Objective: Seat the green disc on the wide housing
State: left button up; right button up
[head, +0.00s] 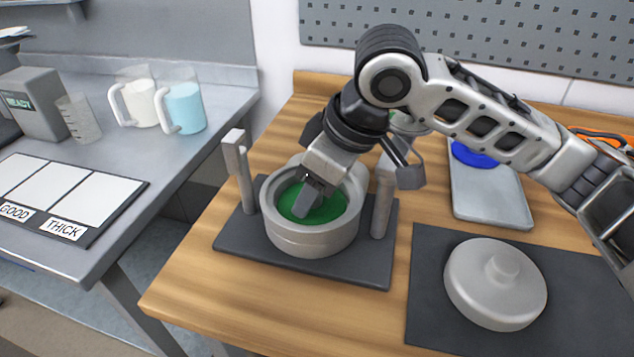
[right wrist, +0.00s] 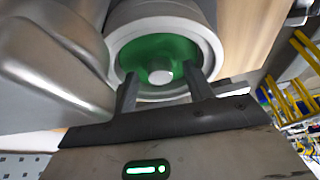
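The green disc (head: 332,208) lies inside the grey round wide housing (head: 310,242) in the head view, below its rim. In the right wrist view the green disc (right wrist: 185,52) shows a pale central knob inside the housing (right wrist: 212,35). Whether the disc is fully level and seated cannot be told. My right gripper (head: 303,205) reaches down into the housing over the disc. In the right wrist view its two fingers (right wrist: 162,82) are apart, with the knob between them and gaps on both sides. My left gripper is not in view.
The housing stands on a dark base plate (head: 270,252) between two grey posts. A grey lid (head: 495,283) lies on a dark mat (head: 432,252) at right. A blue disc (head: 474,154) is on a tray (head: 492,205) behind. Jugs (head: 184,108) stand on the left bench.

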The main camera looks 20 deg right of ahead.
jog(key=shift+v, duration=0.95)
pick_arm(q)
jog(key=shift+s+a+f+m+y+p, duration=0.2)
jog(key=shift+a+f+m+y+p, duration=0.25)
jog(key=shift+p, duration=0.8)
pick_arm(e)
jog(key=v, duration=1.4)
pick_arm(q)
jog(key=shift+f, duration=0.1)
